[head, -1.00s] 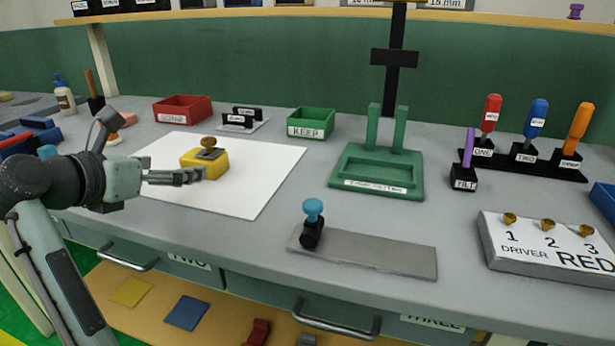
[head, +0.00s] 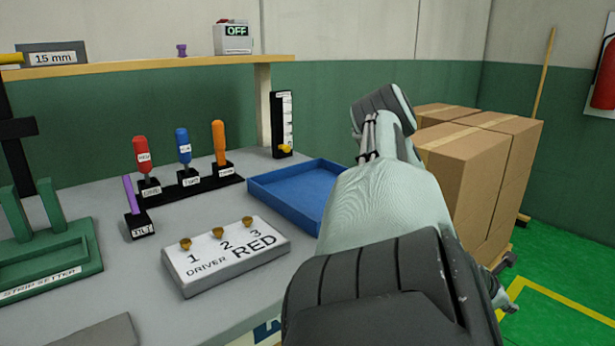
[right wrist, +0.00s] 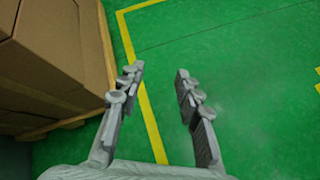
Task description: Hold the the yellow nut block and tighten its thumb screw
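The yellow nut block and its thumb screw are outside both current views. My left gripper is also out of view. My right gripper (right wrist: 158,76) is open and empty in the right wrist view, its two fingers apart over the green floor. In the head view my right arm stands at the right of the bench, away from the bench objects, and hides most of that gripper.

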